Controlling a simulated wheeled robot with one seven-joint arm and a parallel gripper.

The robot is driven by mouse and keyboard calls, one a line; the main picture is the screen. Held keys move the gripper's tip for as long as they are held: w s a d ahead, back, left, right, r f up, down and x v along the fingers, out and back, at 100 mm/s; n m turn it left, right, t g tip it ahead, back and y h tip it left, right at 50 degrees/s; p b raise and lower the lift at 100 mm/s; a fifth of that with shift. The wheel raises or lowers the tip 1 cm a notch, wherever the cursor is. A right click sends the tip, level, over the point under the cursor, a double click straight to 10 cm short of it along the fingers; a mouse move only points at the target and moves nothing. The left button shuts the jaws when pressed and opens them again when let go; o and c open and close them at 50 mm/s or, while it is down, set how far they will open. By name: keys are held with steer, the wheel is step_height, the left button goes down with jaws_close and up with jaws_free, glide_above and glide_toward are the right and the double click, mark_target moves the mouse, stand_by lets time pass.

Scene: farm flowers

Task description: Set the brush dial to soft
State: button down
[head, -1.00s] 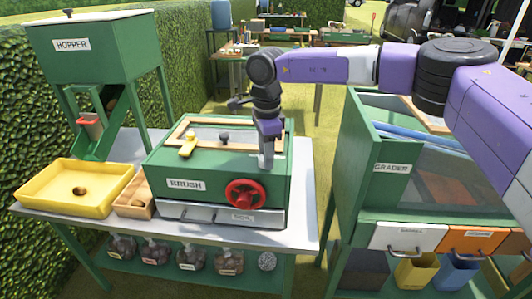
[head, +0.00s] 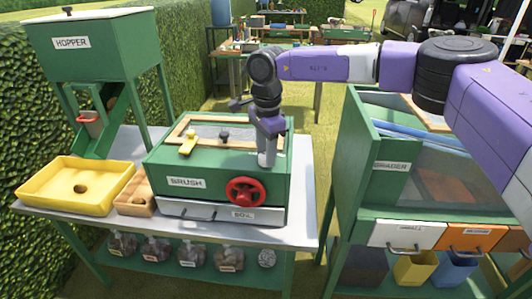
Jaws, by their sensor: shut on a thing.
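The green brush box (head: 185,183), labelled BRUSH, stands on the table, with a red handwheel (head: 246,191) on its front. My gripper (head: 266,162) points straight down at the right side of the box top, to the right of the knob. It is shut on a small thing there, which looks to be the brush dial. The fingers hide the dial, so its pointer and setting cannot be read.
A green hopper (head: 100,48) and a yellow tray (head: 75,178) stand to the left on the same table (head: 290,238). A green grader (head: 362,150) with drawers stands to the right. My arm spans above the gap between them. A hedge runs along the left.

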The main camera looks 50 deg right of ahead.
steer(key=c, duration=0.9)
jaws_free()
steer(key=shift+s+r, duration=0.1)
steer(key=shift+r, duration=3.85)
